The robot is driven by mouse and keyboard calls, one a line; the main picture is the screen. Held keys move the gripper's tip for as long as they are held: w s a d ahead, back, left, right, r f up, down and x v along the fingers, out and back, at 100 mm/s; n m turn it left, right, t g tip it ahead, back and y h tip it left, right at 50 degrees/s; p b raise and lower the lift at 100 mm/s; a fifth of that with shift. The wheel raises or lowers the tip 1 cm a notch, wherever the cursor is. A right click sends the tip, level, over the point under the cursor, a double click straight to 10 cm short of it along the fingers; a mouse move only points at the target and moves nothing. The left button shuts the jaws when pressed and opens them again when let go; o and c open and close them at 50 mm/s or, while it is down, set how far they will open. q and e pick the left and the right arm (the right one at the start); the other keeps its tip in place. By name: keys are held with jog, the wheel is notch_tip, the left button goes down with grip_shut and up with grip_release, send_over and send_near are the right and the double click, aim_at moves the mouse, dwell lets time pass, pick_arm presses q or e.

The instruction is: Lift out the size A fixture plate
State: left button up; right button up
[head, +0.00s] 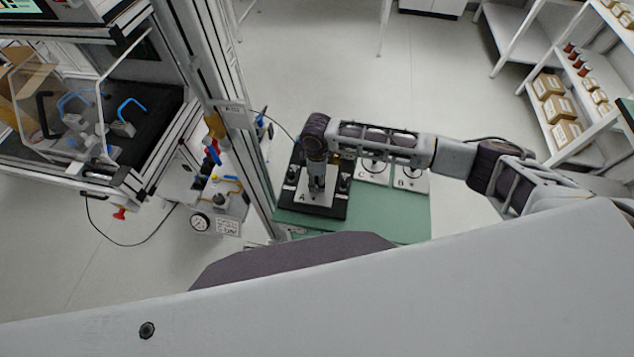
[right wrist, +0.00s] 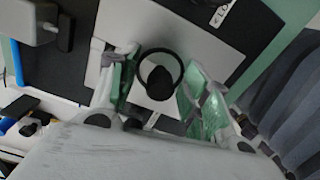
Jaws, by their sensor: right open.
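The size A fixture plate (head: 322,202) is a light grey plate marked "A", lying in a black base (head: 330,213) on a green mat. My right gripper (head: 316,190) points down over the plate and hides part of it. In the right wrist view the plate (right wrist: 205,48) shows below the open right gripper (right wrist: 162,95). A black ring with a dark knob (right wrist: 160,80) appears between the two fingers, with a gap on each side. I cannot tell the fingers' exact height over the plate. My left gripper is not in view.
A plate marked "B" (head: 411,181) and another light plate (head: 373,173) lie on the green mat (head: 400,228) to the right. Shelves with boxes (head: 556,108) are at the right.

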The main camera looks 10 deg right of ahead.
jog(key=shift+c, duration=0.4)
grip_shut()
jog(key=shift+r, duration=0.2)
jog(key=shift+r+b, duration=0.45)
jog(key=shift+r, duration=4.45)
